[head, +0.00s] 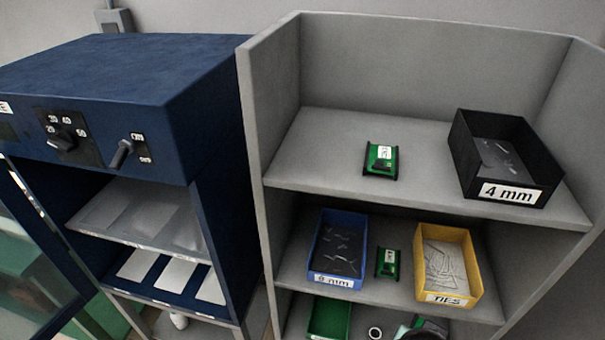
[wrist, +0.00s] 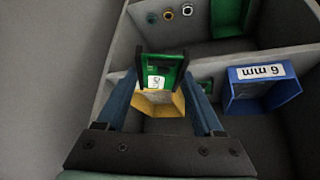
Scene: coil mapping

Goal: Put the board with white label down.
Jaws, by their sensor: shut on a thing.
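In the wrist view my gripper (wrist: 160,76) is shut on a green board (wrist: 172,73) with dark end pieces and a white label. It holds the board in front of the yellow bin (wrist: 150,103), apart from the shelf as far as I can see. In the head view a dark and green shape at the bottom edge may be this board, but most of it is cut off. Another green board with a white label (head: 381,160) lies on the top shelf (head: 310,150). A similar board (head: 388,263) lies on the middle shelf between two bins.
The top shelf holds a black 4 mm bin (head: 506,158) at right. The middle shelf holds a blue bin (head: 337,248) and the yellow TIES bin (head: 447,265). The lower shelf has a green bin (head: 330,318) and a ring (head: 375,333). A blue cabinet (head: 200,110) stands left.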

